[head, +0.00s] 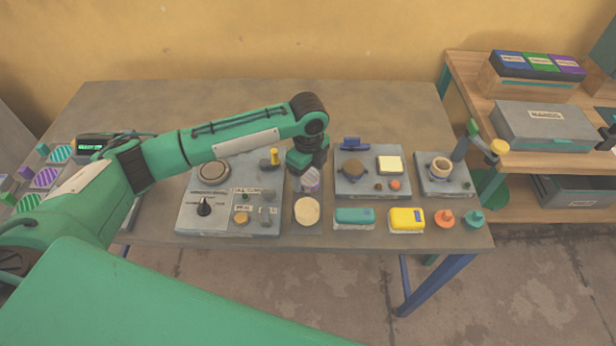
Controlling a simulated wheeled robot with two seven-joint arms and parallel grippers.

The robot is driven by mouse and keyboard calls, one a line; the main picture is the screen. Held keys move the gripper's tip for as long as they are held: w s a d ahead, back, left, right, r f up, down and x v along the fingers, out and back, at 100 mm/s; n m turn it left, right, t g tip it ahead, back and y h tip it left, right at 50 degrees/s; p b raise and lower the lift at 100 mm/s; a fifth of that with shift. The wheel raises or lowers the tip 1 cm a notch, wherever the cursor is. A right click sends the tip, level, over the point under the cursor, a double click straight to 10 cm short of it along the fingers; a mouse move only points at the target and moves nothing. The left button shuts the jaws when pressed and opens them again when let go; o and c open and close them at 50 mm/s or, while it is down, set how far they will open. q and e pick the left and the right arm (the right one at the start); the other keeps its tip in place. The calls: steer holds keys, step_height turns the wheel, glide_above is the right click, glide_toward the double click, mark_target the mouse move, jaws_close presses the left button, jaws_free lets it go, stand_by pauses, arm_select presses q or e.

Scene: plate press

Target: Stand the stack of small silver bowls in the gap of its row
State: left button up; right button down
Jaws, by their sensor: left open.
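My left arm reaches across from the left, and its gripper (309,166) points down over the middle of the table. The gripper is open. Right below it is a small silvery, pinkish round object (310,181), possibly the stack of small silver bowls. The gripper partly covers it, and I cannot tell whether the jaws are around it or above it. A cream round piece (307,211) lies just in front of it on a narrow dark strip. The gap in the row cannot be made out clearly. My right gripper is not in view.
A grey panel with a dial and knobs (222,222) is left of the gripper. Two grey plates with small parts (356,190) (432,189) are to the right. Teal and yellow brushes (354,216) (406,219) and orange and teal knobs lie in front. The table's back is clear.

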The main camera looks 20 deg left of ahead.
mark_target(308, 176)
arm_select(q)
step_height(308, 176, up, 10)
steer(key=shift+b, duration=0.45)
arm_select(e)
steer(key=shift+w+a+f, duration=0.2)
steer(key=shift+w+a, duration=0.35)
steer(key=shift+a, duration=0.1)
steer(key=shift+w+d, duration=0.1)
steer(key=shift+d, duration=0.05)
